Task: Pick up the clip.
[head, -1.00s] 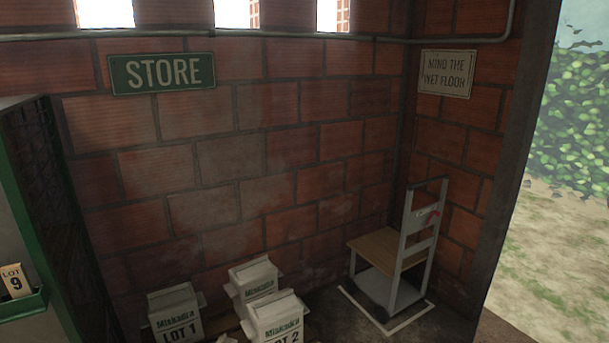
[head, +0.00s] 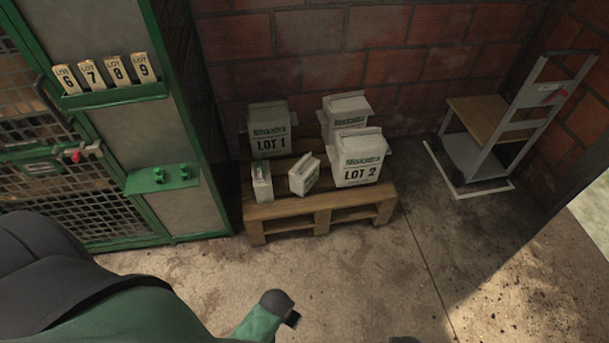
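I cannot make out for sure which thing is the clip. A small red piece (head: 75,156) sits at the latch of the green mesh cage door on the left. Small green pieces (head: 158,177) stand on a green ledge (head: 150,184) to the right of that door; they are too small to identify.
A wooden pallet (head: 318,210) holds several Miskadka boxes, among them LOT 1 (head: 270,143) and LOT 2 (head: 357,172). LOT tags (head: 117,69) stand in a green rack at the upper left. The hand trolley (head: 490,125) stands at the right wall. The floor before the pallet is clear.

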